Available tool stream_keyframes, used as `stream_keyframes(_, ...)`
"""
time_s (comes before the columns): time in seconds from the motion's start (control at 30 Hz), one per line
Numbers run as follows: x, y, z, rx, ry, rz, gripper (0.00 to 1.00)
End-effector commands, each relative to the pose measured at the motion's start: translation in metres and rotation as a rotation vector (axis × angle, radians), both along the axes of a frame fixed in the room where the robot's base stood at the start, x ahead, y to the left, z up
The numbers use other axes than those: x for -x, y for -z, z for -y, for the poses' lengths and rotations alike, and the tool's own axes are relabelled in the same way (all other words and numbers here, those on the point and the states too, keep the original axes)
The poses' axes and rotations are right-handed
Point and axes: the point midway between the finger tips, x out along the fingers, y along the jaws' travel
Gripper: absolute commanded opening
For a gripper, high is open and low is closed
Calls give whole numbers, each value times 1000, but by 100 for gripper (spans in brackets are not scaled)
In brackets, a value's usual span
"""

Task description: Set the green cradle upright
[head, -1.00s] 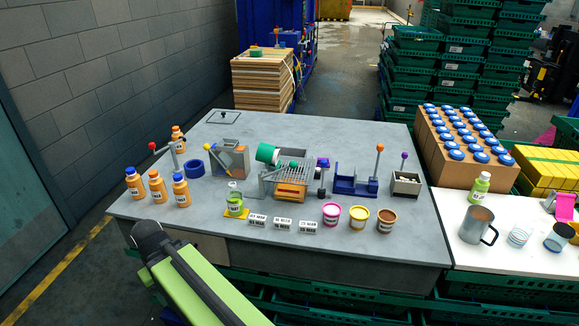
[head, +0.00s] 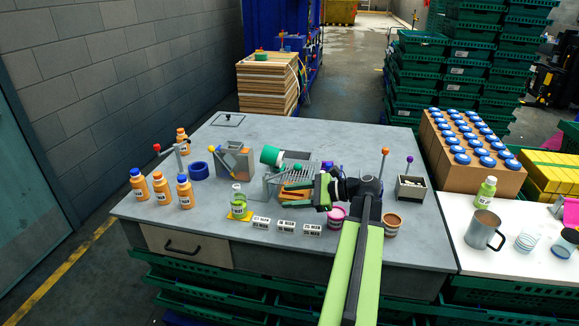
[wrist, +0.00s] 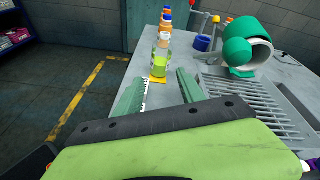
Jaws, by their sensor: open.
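The green cradle (head: 271,156) appears to be the rounded green piece lying tilted at the back left of the grey rack (head: 292,170). In the wrist view the green piece (wrist: 240,52) is large at upper right, with a pale inside and a round green knob (wrist: 238,52) in front. My gripper (head: 290,194) is over the front of the rack, to the right of and nearer than the green piece, not touching it. In the wrist view my gripper (wrist: 160,88) has its two fingers apart with nothing between them. My arm hides part of the rack and things behind it.
A bottle with green liquid (head: 238,206) stands on a yellow pad left of the rack. Label blocks (head: 286,226) and tubs (head: 391,224) line the front.

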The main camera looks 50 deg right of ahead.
Motion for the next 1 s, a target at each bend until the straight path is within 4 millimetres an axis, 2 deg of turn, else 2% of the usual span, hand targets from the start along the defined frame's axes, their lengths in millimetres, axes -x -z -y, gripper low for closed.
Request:
stream_keyframes(0.03, 25, -15, 34, -80, 81, 33, 46)
stream_keyframes(0.13, 68, -43, 77, -222, 191, 100, 46)
stream_keyframes(0.23, 95, -59, 100, -303, 248, 144, 46)
stream_keyframes(0.37, 106, -66, 108, -336, 267, 163, 46)
stream_keyframes(0.57, 93, -66, 102, -336, 263, 162, 46)
stream_keyframes(0.67, 73, -66, 95, -335, 261, 161, 46)
stream_keyframes(1.0, -9, -66, 68, -334, 261, 161, 46)
